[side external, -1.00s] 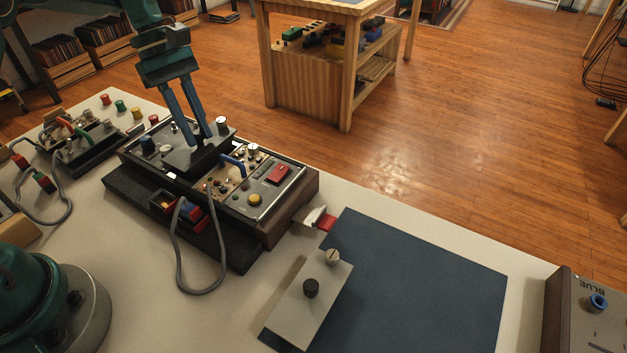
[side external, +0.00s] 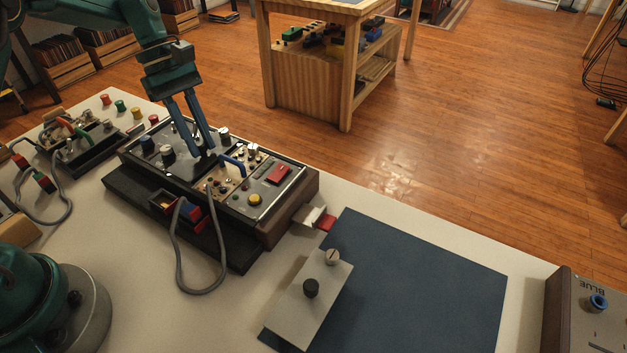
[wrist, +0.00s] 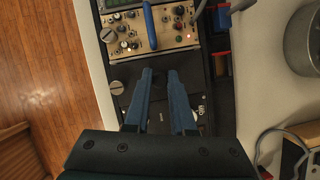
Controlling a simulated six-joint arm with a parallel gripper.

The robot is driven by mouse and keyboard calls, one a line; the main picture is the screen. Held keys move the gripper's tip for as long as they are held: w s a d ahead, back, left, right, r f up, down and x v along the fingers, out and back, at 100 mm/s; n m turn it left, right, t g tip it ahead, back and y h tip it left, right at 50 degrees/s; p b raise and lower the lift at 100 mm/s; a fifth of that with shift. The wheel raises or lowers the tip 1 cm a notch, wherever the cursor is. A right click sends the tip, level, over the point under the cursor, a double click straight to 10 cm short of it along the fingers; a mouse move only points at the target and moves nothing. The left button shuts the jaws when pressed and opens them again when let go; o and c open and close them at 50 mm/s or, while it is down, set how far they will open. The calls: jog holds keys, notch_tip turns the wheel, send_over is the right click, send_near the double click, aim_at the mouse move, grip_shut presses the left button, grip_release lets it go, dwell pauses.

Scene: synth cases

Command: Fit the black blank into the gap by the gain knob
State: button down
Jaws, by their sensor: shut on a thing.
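My gripper (side external: 205,152) points down over the middle of the long module case (side external: 285,215). It is shut on the black blank (side external: 203,164), which is dark against the dark case. The blank lies low over the slot beside the tan module (side external: 228,180) with the blue handle. I cannot tell whether it is seated or just above the gap. In the wrist view my fingertips (wrist: 160,74) reach down to the dark area, next to a silver knob (wrist: 117,87). That knob also shows in the side view (side external: 223,132). No gain label is readable.
A grey cable (side external: 176,265) loops from the case's front over the table. A small box with coloured parts (side external: 165,202) sits at the case's front. A grey panel with two knobs (side external: 318,290) lies partly on a blue mat (side external: 430,275) at right.

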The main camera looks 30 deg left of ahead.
aim_at(199, 142)
jog(key=shift+f, duration=0.3)
jog(key=c, duration=0.7)
grip_release()
jog(key=shift+v, duration=2.5)
